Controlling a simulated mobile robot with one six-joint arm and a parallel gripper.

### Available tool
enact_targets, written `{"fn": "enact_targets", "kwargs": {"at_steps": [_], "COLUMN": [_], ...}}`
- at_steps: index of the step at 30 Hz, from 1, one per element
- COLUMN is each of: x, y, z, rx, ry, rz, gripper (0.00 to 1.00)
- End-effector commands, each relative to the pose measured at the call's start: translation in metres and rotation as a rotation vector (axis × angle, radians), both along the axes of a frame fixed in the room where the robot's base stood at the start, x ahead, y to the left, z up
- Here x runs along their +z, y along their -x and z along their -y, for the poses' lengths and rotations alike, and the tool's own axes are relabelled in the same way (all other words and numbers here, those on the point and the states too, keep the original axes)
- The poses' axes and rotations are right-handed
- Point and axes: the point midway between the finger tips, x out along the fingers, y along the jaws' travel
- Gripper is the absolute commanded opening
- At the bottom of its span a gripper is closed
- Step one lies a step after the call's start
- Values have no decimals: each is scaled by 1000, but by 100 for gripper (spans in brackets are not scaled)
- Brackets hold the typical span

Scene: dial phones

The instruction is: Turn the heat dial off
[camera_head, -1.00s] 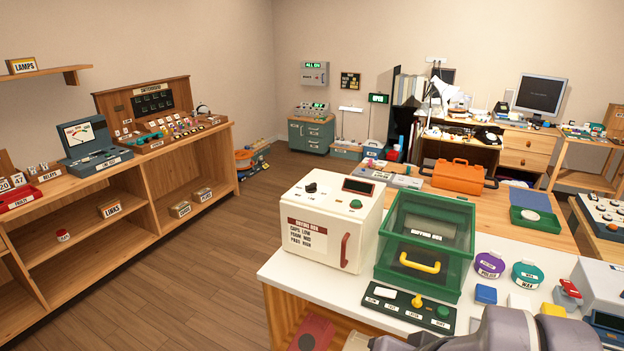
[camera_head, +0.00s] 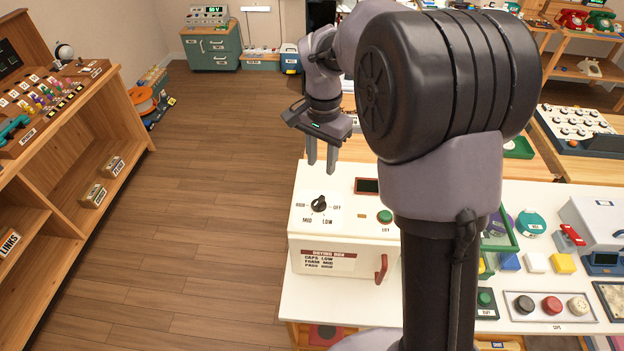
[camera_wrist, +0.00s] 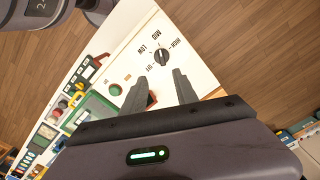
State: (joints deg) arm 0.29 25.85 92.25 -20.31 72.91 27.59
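The heat dial (camera_head: 319,203) is a small black knob on the sloping white top of the drying box (camera_head: 345,240). The labels HIGH, MID, LOW and OFF stand around it. I cannot tell for sure which label its pointer faces. The dial also shows in the wrist view (camera_wrist: 162,57), just beyond the fingertips. My gripper (camera_head: 321,170) points down above the box, a little behind and above the dial. Its two fingers are apart with nothing between them. In the wrist view the gripper (camera_wrist: 160,76) also shows a gap between its fingers.
A green button (camera_head: 385,216) and a dark display (camera_head: 367,186) sit right of the dial. A red handle (camera_head: 381,268) is on the box front. My arm hides much of the green case (camera_head: 500,237). Floor (camera_head: 190,240) left of the table is clear.

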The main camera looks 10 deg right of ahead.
Motion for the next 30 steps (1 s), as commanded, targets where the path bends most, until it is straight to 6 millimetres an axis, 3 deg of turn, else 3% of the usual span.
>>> {"fn": "enact_targets", "kwargs": {"at_steps": [1,6,12,18,27,30], "x": [-20,-73,-117,-134,-136,-136], "y": [1,1,0,0,0,0], "z": [0,0,-1,-1,-1,-1], "rx": [2,2,2,3,3,3], "ry": [0,-1,-1,0,-1,-1], "rz": [-5,-5,-2,0,1,1], "gripper": [35,35,35,35,35,16]}}
